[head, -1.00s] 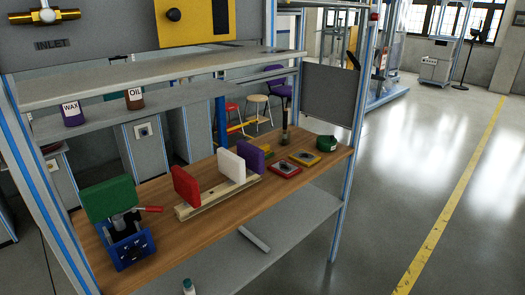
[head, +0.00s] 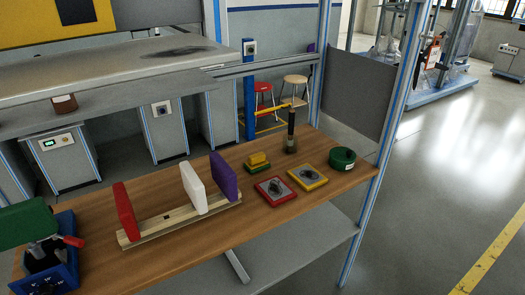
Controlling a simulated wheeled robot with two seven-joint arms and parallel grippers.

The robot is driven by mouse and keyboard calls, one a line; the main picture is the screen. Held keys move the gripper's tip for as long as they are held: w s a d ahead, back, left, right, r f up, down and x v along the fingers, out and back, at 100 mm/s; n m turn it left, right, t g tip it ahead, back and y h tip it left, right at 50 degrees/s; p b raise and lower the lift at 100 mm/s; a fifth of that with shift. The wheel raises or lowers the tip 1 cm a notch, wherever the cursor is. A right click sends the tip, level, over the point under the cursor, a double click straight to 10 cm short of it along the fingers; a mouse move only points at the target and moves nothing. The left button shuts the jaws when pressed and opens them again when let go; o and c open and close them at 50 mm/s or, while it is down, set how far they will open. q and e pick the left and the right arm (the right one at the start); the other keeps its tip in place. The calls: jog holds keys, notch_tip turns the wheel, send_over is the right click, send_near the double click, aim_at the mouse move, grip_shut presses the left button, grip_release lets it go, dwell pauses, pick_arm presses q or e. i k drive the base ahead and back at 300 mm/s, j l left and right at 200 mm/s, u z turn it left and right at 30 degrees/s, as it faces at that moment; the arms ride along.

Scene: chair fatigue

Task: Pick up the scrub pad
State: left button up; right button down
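A small yellow block on a green base (head: 258,162), which looks like the scrub pad, lies on the wooden workbench (head: 150,264) towards its back edge. It sits behind a red-framed tile (head: 275,190) and left of a dark upright brush-like tool (head: 291,132). Nothing covers it. Neither of my grippers is in view.
A wooden rack holds upright red (head: 124,210), white (head: 193,187) and purple (head: 224,177) slabs. A blue vise-like fixture (head: 50,268) stands at left under a green block (head: 25,223). A yellow-framed tile (head: 307,177) and green roll (head: 342,158) lie right. A grey shelf (head: 110,75) overhangs.

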aim_at(257, 162)
jog(key=i+l+u, duration=0.1)
jog(key=i+l, duration=0.25)
jog(key=l, duration=0.3)
jog(key=i+l+u, duration=0.15)
jog(key=l, duration=0.2)
jog(key=i+l+u, duration=0.1)
jog(key=l, duration=0.25)
jog(key=i+l, duration=0.25)
jog(key=i+l+u, duration=0.15)
jog(key=l, duration=0.3)
